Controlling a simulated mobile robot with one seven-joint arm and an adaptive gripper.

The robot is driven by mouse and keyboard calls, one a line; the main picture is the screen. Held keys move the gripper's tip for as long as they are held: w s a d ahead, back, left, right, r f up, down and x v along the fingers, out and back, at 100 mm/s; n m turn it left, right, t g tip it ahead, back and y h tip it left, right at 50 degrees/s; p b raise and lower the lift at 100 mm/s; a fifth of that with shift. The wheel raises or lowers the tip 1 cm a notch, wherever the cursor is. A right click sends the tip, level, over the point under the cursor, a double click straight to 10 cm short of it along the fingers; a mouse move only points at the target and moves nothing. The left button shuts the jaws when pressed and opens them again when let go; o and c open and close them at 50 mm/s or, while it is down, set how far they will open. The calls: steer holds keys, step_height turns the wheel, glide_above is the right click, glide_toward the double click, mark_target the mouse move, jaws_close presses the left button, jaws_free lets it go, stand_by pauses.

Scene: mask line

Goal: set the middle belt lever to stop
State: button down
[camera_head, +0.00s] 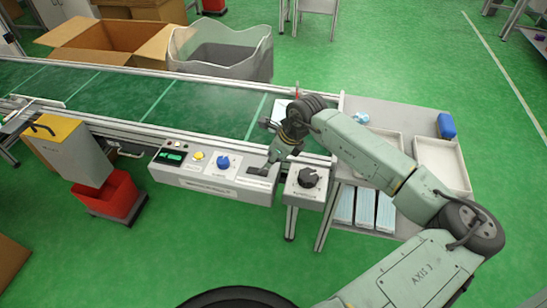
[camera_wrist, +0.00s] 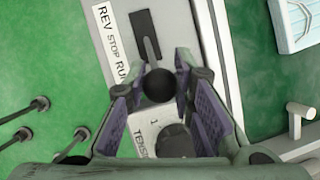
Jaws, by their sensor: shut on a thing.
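The belt lever has a black ball knob (camera_wrist: 158,86) and stands in a dark slot beside a white label (camera_wrist: 112,42) reading REV, STOP, RUN. The knob appears at the RUN end; the lever's foot is partly hidden. My gripper (camera_wrist: 160,95) has its fingers on either side of the knob, shut on it. In the head view my gripper (camera_head: 262,168) reaches down to the right part of the grey control box (camera_head: 215,184) and hides most of the lever.
A black tension dial (camera_head: 308,177) sits just right of the lever. The box also carries a blue knob (camera_head: 223,162) and a yellow button (camera_head: 198,156). The green conveyor belt (camera_head: 150,95) runs behind. A red bin (camera_head: 118,195) stands left on the floor.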

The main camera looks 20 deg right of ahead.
steer(key=shift+a, duration=0.1)
steer(key=w+a+g+h+b, duration=0.1)
steer(key=h+b, duration=0.1)
steer(key=w+a+r+g+h+b, duration=0.1)
steer(key=a+h+b, duration=0.1)
steer(key=shift+w+r+g+b, duration=0.1)
steer(key=shift+w+g+b, duration=0.05)
steer(key=shift+g+b, duration=0.25)
steer(key=shift+w+a+r+b, duration=0.2)
steer(key=shift+w+a+b, duration=0.15)
steer(key=shift+a+b, duration=0.25)
steer(key=shift+a, duration=0.1)
steer(key=c, duration=1.4)
jaws_free()
steer(key=shift+o, duration=0.3)
